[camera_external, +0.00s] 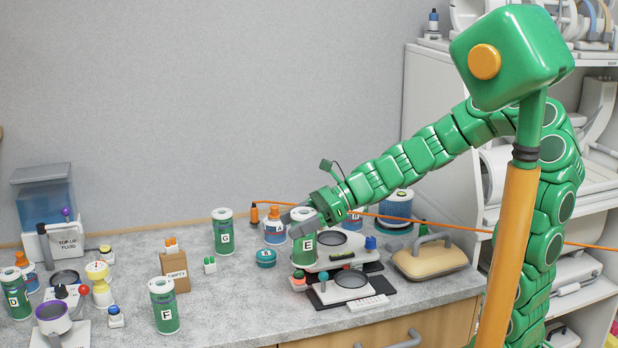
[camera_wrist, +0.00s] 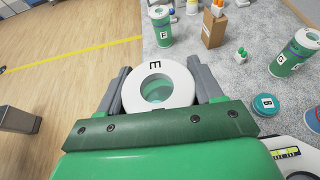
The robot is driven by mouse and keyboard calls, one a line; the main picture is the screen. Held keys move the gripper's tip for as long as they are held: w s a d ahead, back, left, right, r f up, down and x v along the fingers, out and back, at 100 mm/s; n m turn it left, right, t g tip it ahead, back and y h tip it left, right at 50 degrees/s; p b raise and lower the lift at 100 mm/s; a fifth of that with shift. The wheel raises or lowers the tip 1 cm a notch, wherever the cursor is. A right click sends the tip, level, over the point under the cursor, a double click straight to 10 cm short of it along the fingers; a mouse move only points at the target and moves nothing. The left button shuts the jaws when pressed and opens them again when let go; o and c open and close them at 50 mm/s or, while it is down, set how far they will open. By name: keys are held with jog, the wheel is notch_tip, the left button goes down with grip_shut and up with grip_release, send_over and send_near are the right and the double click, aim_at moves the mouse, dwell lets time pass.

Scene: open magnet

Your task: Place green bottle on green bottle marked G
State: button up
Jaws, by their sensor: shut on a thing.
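My gripper (camera_external: 302,216) is shut on a green bottle marked E (camera_external: 304,250), which has a white rim. In the wrist view my gripper (camera_wrist: 160,88) has one finger on each side of bottle E's white ring top (camera_wrist: 135,92). Bottle E is upright, by the white device at the right of the counter; I cannot tell whether its base touches anything. The green bottle marked G (camera_external: 223,238) stands upright on the counter to the left, apart from bottle E. In the wrist view bottle G (camera_wrist: 292,58) is at the upper right, with nothing on its top.
Green bottles marked F (camera_external: 164,312) and D (camera_external: 16,298) stand at the left. A brown box (camera_external: 175,275) and a teal round container (camera_external: 266,258) are on the counter (camera_external: 235,295). A tan-topped block with a handle (camera_external: 430,261) is at the right. An orange cable (camera_external: 450,225) runs behind my arm.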

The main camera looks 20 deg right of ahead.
jog(key=w+a+r, duration=0.3)
jog(key=w+r, duration=0.3)
jog(key=w, duration=0.5)
jog(key=w+a+r, duration=0.3)
jog(key=w+r, duration=0.4)
jog(key=w, duration=0.4)
jog(key=w+a+f, duration=0.7)
jog(key=w+f, duration=0.4)
jog(key=f, duration=0.2)
jog(key=shift+a, duration=0.25)
jog(key=shift+f, duration=0.1)
jog(key=o, duration=1.3)
jog(key=shift+o, duration=0.2)
